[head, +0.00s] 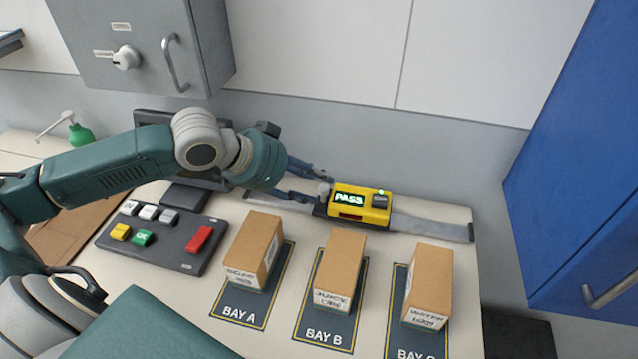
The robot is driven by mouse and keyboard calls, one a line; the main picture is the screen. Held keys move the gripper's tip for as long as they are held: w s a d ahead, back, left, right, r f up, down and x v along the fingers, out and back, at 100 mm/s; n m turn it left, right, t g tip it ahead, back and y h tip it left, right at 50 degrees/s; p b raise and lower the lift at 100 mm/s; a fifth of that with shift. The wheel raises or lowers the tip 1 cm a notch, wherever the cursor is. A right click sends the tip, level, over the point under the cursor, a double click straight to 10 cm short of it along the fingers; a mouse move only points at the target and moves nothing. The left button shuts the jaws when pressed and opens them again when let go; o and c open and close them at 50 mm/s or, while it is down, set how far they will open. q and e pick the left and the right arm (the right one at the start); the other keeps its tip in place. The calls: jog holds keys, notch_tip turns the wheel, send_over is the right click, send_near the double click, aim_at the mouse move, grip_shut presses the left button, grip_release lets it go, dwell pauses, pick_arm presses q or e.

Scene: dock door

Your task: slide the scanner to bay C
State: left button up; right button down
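The yellow scanner (372,207) sits on a flat metal rail (430,222) behind the bay mats. Its display reads PASS and a green light glows on top. It stands behind bay B, a little toward bay C. My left gripper (323,189) reaches in from the left, its two fingers on either side of a small grey knob (323,190) at the scanner's left end; they appear closed on it. The bay C mat (397,284) is at the right, its label partly cut off by the frame. My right gripper is out of view.
Cardboard boxes stand on the bay A (254,250), bay B (340,270) and bay C (428,286) mats, in front of the rail. A button panel (180,256) lies at left. The rail is clear right of the scanner. A blue cabinet (575,160) stands at right.

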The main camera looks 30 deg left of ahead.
pick_arm(q)
jog(key=shift+x, duration=1.35)
jog(key=shift+r, duration=0.15)
grip_shut()
